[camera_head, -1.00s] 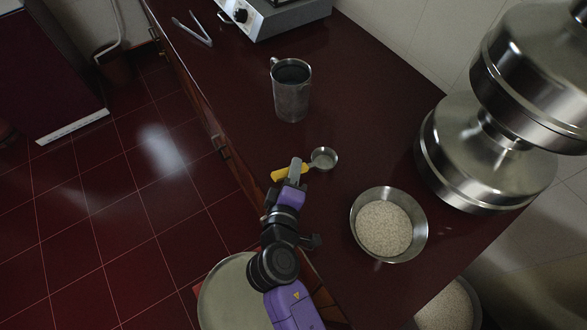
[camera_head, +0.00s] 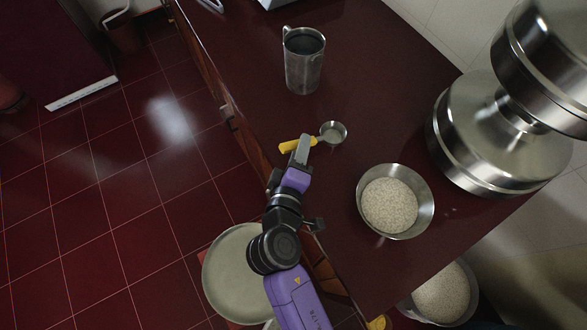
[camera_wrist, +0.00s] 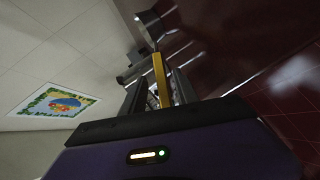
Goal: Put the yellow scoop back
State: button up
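The yellow scoop has a yellow handle (camera_head: 291,146) and a small round metal cup (camera_head: 333,132). My gripper (camera_head: 301,149) is at the handle, over the counter's front edge, with the cup out to the right. In the wrist view the handle (camera_wrist: 161,80) runs between my two fingers (camera_wrist: 160,92), which look shut on it, and the cup (camera_wrist: 150,25) is beyond them. The cup's mouth faces up in the head view. I cannot tell how high the scoop is above the counter.
A metal pitcher (camera_head: 303,65) stands behind the scoop on the dark red counter (camera_head: 385,95). A metal bowl of rice (camera_head: 360,215) is to the right, beside a large steel vessel (camera_head: 480,150). Another rice container (camera_head: 465,300) and a pale round lid (camera_head: 230,280) are lower. A yellow item (camera_head: 376,322) shows below.

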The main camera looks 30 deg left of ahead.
jog(key=b+v, duration=0.1)
jog(key=v, duration=0.8)
jog(key=shift+s+d, duration=0.1)
jog(key=shift+r, duration=0.1)
jog(key=s+a+r+y, duration=0.2)
jog(key=a+y, duration=0.1)
jog(key=a, duration=0.1)
jog(key=s+d+r+m+h, duration=0.1)
jog(key=s+d+m, duration=0.4)
jog(key=d, duration=0.7)
jog(key=s+d+r+m+h, duration=0.2)
jog(key=s+d+m, duration=0.3)
jog(key=d, duration=0.7)
jog(key=s+d+r+m+h, duration=0.1)
jog(key=s+d+m+h, duration=0.3)
jog(key=d, duration=0.9)
jog(key=s+m, duration=0.2)
jog(key=m, duration=0.2)
jog(key=shift+r+t, duration=0.2)
jog(key=shift+t, duration=0.2)
